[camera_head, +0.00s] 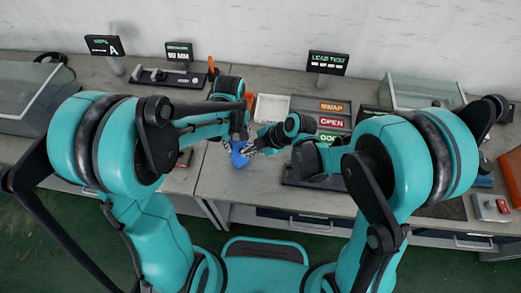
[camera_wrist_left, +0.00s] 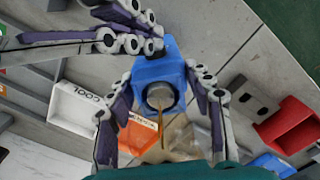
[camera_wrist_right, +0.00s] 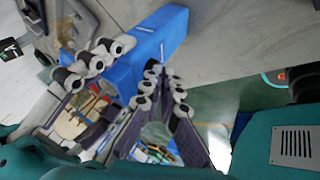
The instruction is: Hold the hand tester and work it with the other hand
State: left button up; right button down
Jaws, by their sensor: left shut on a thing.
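The blue hand tester (camera_head: 239,157) is held above the front of the bench, near its middle. In the left wrist view the tester (camera_wrist_left: 158,70) sits between the two fingers of my left gripper (camera_wrist_left: 160,92), which is shut on it; a round dark opening faces that camera. My right gripper (camera_head: 262,146) comes in from the right, close beside the tester. In the right wrist view its fingers (camera_wrist_right: 138,62) are apart, with part of the blue tester (camera_wrist_right: 150,45) between and beyond them. I cannot tell whether they touch it.
Behind the grippers stand a white tray (camera_head: 272,108) and bins labelled SWAP (camera_head: 331,107), OPEN (camera_head: 331,122) and GOOD. A LEAD TEST sign (camera_head: 328,62) stands at the back. A red box (camera_wrist_left: 288,125) shows in the left wrist view.

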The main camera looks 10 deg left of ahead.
jog(key=s+d+r, duration=0.3)
jog(key=d+r, duration=0.5)
jog(key=shift+s, duration=0.25)
jog(key=shift+r, duration=0.1)
pick_arm(q)
jog(key=o, duration=1.2)
jog(key=shift+r, duration=0.1)
